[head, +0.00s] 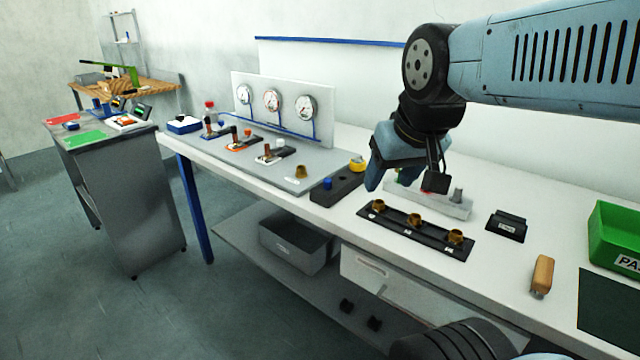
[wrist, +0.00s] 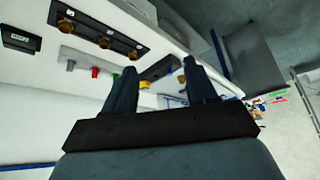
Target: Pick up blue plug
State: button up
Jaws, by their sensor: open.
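The blue plug (head: 328,183) stands upright at the left end of a dark block (head: 348,186) on the white bench. A yellow plug (head: 357,164) stands at the block's far right end. My gripper (head: 388,180) is open and empty, right of the block and above the bench. In the wrist view the two fingers of my gripper (wrist: 160,78) are spread apart. There the yellow plug (wrist: 145,84) shows between them, and a small blue spot by the right finger may be the blue plug.
A grey block with a red and a grey plug (head: 457,195) is partly hidden behind my gripper. A black strip with brass fittings (head: 414,220) lies in front. A gauge panel (head: 272,105) stands left; a green bin (head: 612,235) stands right.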

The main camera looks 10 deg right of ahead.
jog(key=w, duration=1.6)
send_near(328, 180)
jog(key=shift+g, duration=0.4)
jog(key=x, duration=0.9)
jog(key=shift+w, duration=0.35)
grip_shut()
